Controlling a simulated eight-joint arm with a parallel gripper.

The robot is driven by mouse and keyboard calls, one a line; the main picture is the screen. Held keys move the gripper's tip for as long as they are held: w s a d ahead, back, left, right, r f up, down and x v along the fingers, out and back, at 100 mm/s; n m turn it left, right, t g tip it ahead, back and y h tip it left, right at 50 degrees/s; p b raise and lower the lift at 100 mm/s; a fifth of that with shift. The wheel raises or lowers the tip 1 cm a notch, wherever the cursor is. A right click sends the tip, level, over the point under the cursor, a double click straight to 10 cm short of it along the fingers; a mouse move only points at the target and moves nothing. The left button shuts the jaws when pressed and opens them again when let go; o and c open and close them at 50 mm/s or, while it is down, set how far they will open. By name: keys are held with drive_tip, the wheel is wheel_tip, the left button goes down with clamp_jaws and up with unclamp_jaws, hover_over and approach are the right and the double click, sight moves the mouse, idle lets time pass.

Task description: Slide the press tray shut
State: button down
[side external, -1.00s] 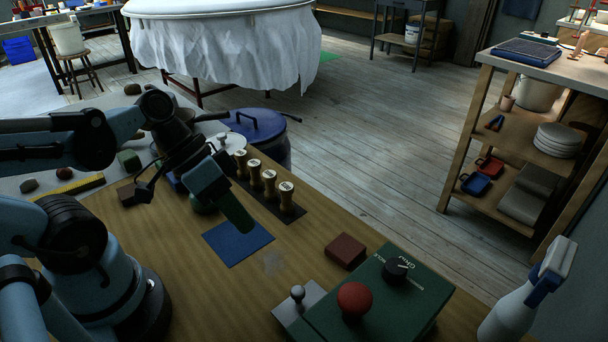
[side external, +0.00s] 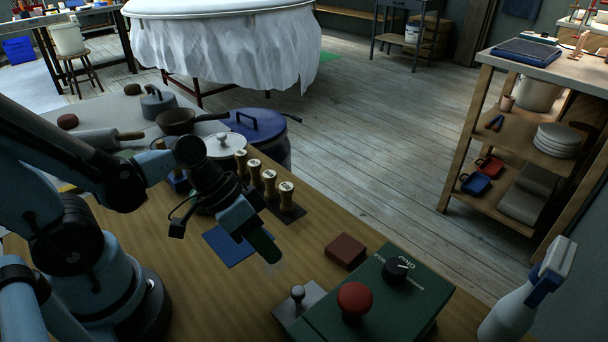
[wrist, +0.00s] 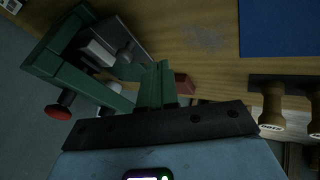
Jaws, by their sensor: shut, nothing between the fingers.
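The green press (side external: 385,300) stands at the front right of the table, with a red knob (side external: 355,299) and a black dial on top. Its grey tray (side external: 290,312) sticks out of the press's left side and carries a small round metal knob (side external: 298,293). My gripper (side external: 270,252) is shut and empty, pointing down above the table, apart from the tray and up-left of it. In the wrist view the green fingertips (wrist: 156,84) are together. The press frame (wrist: 65,65), the tray (wrist: 118,36) and its knob (wrist: 128,52) show to their left there.
A dark red block (side external: 345,251) lies just behind the press. A blue mat (side external: 228,246) lies flat beyond my gripper, with several stamps with wooden handles (side external: 270,186) behind it. A spray bottle (side external: 520,305) stands at the right. The wood between mat and tray is clear.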

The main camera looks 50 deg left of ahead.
drive_tip(key=shift+d+f, duration=0.35)
drive_tip(key=shift+d, duration=0.05)
drive_tip(key=shift+s+d+f, duration=0.1)
drive_tip(key=shift+d+f, duration=0.05)
drive_tip(key=shift+d, duration=0.75)
drive_tip(key=shift+s+d+f, duration=0.1)
drive_tip(key=shift+d+f, duration=0.05)
drive_tip(key=shift+d, duration=0.7)
